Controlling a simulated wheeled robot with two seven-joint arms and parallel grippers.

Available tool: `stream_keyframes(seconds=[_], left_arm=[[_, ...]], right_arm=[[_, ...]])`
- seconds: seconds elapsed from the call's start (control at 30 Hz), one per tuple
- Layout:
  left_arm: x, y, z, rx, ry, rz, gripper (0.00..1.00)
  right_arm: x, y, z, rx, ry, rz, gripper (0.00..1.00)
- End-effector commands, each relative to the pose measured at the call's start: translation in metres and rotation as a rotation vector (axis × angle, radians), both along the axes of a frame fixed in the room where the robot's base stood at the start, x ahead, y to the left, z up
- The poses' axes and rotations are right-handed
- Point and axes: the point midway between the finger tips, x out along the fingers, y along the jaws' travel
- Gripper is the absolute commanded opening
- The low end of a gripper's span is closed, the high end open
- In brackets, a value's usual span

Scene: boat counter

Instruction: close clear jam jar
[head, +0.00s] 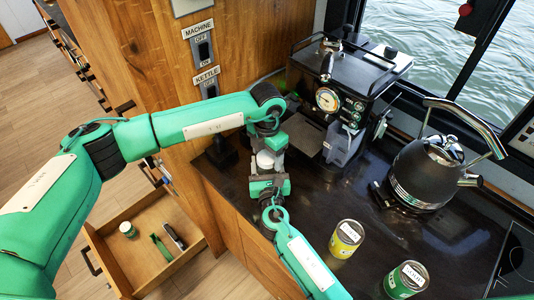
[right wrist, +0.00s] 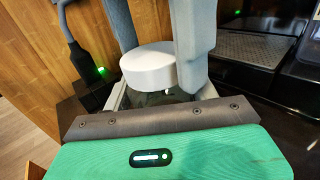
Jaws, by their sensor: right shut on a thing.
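The clear jam jar (right wrist: 160,98) stands on the counter, mostly hidden. Its white round lid (head: 266,158) is at the top of the jar; in the right wrist view the lid (right wrist: 148,66) looks slightly tilted, and I cannot tell whether it is seated. My right gripper (head: 266,181) is shut on the jar, low, with its body in front. My left gripper (head: 270,150) comes down from above; its two grey fingers are on either side of the lid. I cannot tell whether they press on it.
A coffee machine (head: 340,85) stands behind, and a black kettle (head: 425,172) to the right. A yellow can (head: 346,239) and a green can (head: 406,280) stand near the front. An open drawer (head: 120,260) with small items juts out at lower left. The middle of the dark counter is clear.

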Motion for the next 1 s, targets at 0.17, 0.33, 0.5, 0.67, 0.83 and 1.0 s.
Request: stream_keyframes(seconds=[0.17,0.33,0.5,0.67,0.83,1.0], left_arm=[[0.000,0.000,0.000,0.000,0.000,0.000,0.79],[0.000,0.000,0.002,0.000,0.000,0.000,0.79],[0.001,0.000,0.021,-0.001,-0.003,0.001,0.79],[0.001,0.000,0.054,-0.001,-0.004,0.000,0.79],[0.001,0.000,0.089,-0.001,-0.004,-0.001,0.79],[0.001,0.000,0.112,0.000,-0.001,0.001,0.79]], right_arm=[[0.000,0.000,0.000,0.000,0.000,0.000,0.00],[0.000,0.000,0.000,0.000,0.000,0.000,0.00],[0.000,0.000,0.000,0.000,0.000,0.000,0.00],[0.000,0.000,0.000,0.000,0.000,0.000,0.00],[0.000,0.000,0.000,0.000,0.000,0.000,0.00],[0.000,0.000,0.000,0.000,0.000,0.000,0.00]])
